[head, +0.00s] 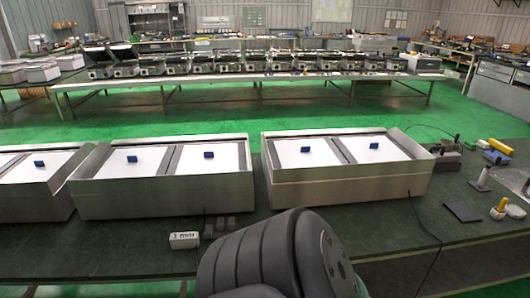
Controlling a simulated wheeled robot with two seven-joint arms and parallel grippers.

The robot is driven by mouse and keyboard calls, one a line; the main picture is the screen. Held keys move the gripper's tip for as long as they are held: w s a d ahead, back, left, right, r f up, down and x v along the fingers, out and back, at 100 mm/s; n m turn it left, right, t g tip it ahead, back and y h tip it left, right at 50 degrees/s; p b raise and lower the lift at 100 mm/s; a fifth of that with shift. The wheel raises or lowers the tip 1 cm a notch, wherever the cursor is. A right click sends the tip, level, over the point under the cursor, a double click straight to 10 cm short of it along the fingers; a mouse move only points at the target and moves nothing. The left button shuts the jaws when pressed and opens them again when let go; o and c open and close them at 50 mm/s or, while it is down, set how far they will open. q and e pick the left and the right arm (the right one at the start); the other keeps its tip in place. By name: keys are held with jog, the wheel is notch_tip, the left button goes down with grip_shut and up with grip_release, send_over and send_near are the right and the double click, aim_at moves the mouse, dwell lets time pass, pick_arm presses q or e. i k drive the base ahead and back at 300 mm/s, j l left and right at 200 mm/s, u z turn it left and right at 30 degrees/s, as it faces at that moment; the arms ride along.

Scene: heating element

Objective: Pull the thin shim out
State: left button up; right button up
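No shim can be told apart for certain at this size. A small white block marked "3 mm" (184,240) lies on the dark table's front part. Several small grey pieces (221,226) lie just to its right, in front of the middle metal tray (165,198). That tray and the right metal tray (345,186) each hold two white panels, each panel with a small blue piece (209,155) on it. Whether anything thin sits under or between the panels cannot be seen. Neither of my grippers shows in the view.
Another metal tray (35,205) stands at the left edge. A dark flat plate (463,212), a yellow block (501,147) and several small tools lie at the right. Dark table surface (95,248) is bare at the front left. A ribbed dark part of mine hides the front middle.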

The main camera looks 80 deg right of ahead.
aim_at(231, 220)
jog(key=z, duration=2.35)
